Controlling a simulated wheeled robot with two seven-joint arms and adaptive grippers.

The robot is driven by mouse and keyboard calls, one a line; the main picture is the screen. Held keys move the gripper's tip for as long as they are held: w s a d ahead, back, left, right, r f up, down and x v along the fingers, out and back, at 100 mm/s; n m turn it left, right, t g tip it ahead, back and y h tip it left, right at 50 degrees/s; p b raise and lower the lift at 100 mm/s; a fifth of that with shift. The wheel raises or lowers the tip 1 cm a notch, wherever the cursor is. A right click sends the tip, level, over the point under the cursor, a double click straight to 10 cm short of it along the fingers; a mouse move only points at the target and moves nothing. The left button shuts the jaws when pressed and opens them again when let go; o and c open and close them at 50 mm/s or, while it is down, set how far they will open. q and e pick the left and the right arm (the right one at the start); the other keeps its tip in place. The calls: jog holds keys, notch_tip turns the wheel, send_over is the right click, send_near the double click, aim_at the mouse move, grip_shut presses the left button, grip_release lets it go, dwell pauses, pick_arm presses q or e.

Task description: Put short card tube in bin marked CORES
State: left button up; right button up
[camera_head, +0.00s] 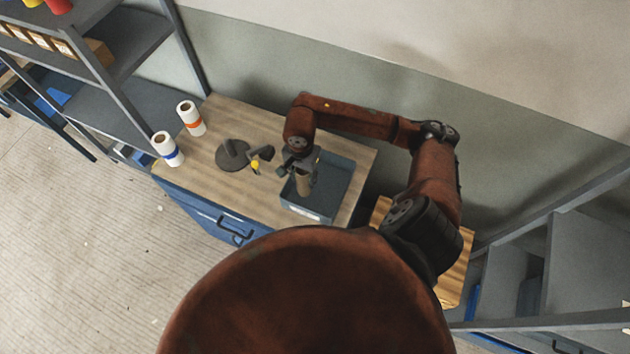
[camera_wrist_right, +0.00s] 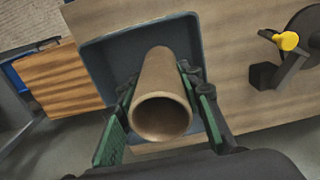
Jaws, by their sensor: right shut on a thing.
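The short card tube (camera_head: 303,184) is brown and hollow. It also shows in the right wrist view (camera_wrist_right: 163,90), with its open end toward the camera. My right gripper (camera_head: 300,172) is shut on the tube, with a green-padded finger on each side of it in the right wrist view (camera_wrist_right: 160,112). The bin (camera_head: 341,186) is a blue-grey open tray on the wooden worktop, and the tube is over it or inside its opening; I cannot tell if it touches the floor. A pale label (camera_head: 303,212) sits on its front wall, too small to read. My left gripper is not in view.
A dark round-based device (camera_head: 232,155) with a yellow knob (camera_head: 256,167) stands left of the bin. Shelving (camera_head: 130,110) rises beyond.

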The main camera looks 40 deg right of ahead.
jog(key=d+f+p, duration=0.1)
jog(key=f, duration=0.1)
jog(key=d+f+p, duration=0.1)
jog(key=f, duration=0.2)
jog(key=s+d+f+p, duration=0.1)
jog(key=d+f, duration=0.1)
jog(key=shift+s+f, duration=0.1)
jog(key=shift+f, duration=0.7)
jog(key=o, duration=0.7)
jog(key=shift+c, duration=0.2)
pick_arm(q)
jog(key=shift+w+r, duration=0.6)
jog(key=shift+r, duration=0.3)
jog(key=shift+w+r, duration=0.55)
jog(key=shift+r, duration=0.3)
pick_arm(e)
jog(key=o, duration=0.4)
jog(key=shift+r, duration=0.1)
